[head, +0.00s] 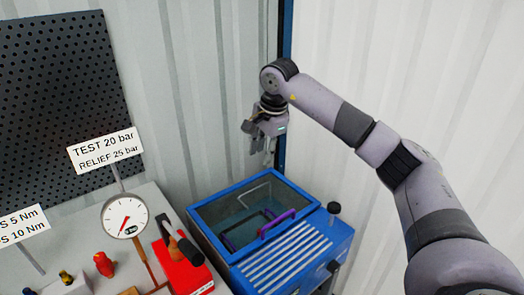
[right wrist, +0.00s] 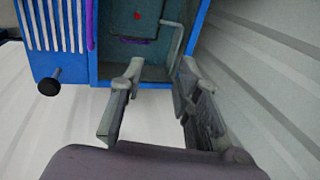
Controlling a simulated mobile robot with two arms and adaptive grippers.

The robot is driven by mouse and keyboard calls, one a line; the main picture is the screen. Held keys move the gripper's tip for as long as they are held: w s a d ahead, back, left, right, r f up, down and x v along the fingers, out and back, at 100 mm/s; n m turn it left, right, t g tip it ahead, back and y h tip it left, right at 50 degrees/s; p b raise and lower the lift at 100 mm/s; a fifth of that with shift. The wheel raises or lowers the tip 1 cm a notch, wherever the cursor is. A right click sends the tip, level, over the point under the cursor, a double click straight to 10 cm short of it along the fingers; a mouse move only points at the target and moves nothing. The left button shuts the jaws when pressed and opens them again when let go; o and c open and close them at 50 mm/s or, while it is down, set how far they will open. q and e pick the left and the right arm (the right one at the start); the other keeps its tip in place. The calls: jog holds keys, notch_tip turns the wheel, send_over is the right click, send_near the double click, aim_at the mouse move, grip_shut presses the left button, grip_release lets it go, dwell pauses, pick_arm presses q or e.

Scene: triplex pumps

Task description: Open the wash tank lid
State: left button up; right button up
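The blue wash tank (head: 325,238) stands against the wall, right of the bench. Its blue-framed lid (head: 205,233) has a clear panel and seems to lie flat over the basin; a basket shows inside. A purple handle (head: 277,223) sits along the lid's edge near the ribbed top. My right gripper (head: 262,150) hangs above and behind the tank, apart from the lid and handle. In the right wrist view my right gripper (right wrist: 160,92) is open with nothing between its fingers. The handle shows there at the upper left (right wrist: 91,25). My left gripper is out of view.
The bench at left holds a pressure gauge (head: 125,216), a red box (head: 183,270) with a black-handled tool, and a red fitting (head: 104,264). A black knob (head: 334,208) stands on the tank's right side. White corrugated walls (head: 430,70) close the corner.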

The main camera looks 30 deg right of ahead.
jog(key=shift+f, duration=0.4)
grip_shut()
dwell(0.8)
jog(key=c, duration=0.7)
grip_release()
jog(key=o, duration=0.7)
jog(key=v, duration=1.2)
